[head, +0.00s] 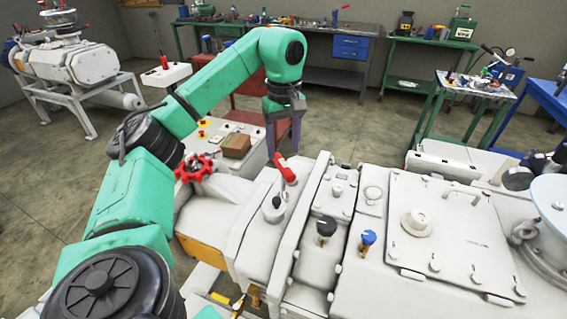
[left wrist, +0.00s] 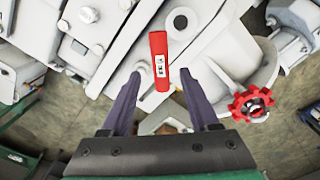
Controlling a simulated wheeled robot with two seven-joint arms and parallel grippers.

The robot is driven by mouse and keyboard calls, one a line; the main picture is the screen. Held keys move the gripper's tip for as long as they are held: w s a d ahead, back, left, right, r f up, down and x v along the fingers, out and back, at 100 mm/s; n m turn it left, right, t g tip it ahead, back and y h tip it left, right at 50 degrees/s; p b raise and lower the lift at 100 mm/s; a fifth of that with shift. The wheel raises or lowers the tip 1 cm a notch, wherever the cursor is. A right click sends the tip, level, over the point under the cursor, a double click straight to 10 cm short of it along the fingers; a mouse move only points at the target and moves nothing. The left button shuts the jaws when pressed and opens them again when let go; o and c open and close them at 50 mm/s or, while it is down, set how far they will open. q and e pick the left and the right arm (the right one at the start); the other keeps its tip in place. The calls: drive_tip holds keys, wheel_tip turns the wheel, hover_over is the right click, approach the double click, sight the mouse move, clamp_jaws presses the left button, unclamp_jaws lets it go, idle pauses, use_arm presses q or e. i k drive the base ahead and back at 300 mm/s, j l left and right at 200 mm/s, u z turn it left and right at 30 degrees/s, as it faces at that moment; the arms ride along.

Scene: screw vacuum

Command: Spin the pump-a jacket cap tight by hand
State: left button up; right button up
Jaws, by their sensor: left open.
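The white pump (head: 300,230) fills the lower middle and right of the head view. On its top stand a black-topped knob (head: 326,228), a blue-topped knob (head: 368,239), a small dark-topped cap (head: 273,204) and a broad pale cap (head: 417,221). I cannot tell which is the pump-a jacket cap. My left gripper (head: 283,148) hangs beyond the red lever, fingers down, open and apart from the caps. In the left wrist view the open purple fingers (left wrist: 161,85) have a red lever (left wrist: 159,62) showing between them. My right gripper is not in view.
The red lever (head: 286,169) rises from the pump, and a red handwheel (head: 193,168) stands at its left end. A second pump (head: 75,62) is on a frame at back left. Green workbenches (head: 425,43) line the wall. Open floor (head: 355,115) lies behind the pump.

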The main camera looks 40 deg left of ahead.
sight(419, 220)
drive_tip(key=k, duration=1.5)
